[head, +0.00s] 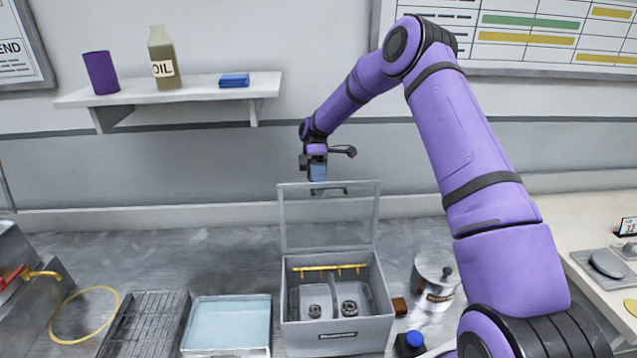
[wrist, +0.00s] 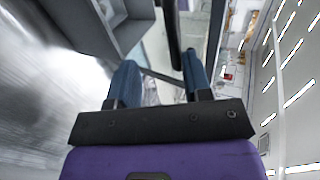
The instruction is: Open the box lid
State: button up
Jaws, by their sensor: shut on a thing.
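The box (head: 338,335) is a light grey bin on the worktop, with two metal parts and a gold rail inside. Its clear, grey-framed lid (head: 329,218) stands about upright at the back of the box, so the inside is in plain view. My gripper (head: 318,177) is at the lid's top edge, pointing down behind it. In the wrist view my gripper (wrist: 160,68) has its two blue fingers apart, with a thin dark bar, the lid handle (wrist: 158,75), between them. The exact finger contact is hard to see.
A tray of blue liquid (head: 228,325) and a dark rack (head: 146,325) stand left of the box. A metal pot (head: 435,280) and a blue-capped bottle (head: 411,344) stand to its right. A wall shelf (head: 170,90) hangs at upper left.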

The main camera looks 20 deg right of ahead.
jog(key=shift+s+d+f, duration=0.1)
jog(key=shift+s+f, duration=0.1)
jog(key=shift+f, duration=0.5)
jog(key=o, duration=0.9)
jog(key=shift+w, duration=0.15)
jog(key=shift+c, duration=0.4)
jog(key=shift+w+d+r, duration=0.1)
jog(key=shift+w+r, duration=0.1)
jog(key=shift+w, duration=0.1)
jog(key=shift+c, duration=0.8)
jog(key=v, duration=0.7)
jog(key=shift+r, duration=0.15)
jog(key=shift+s, duration=0.1)
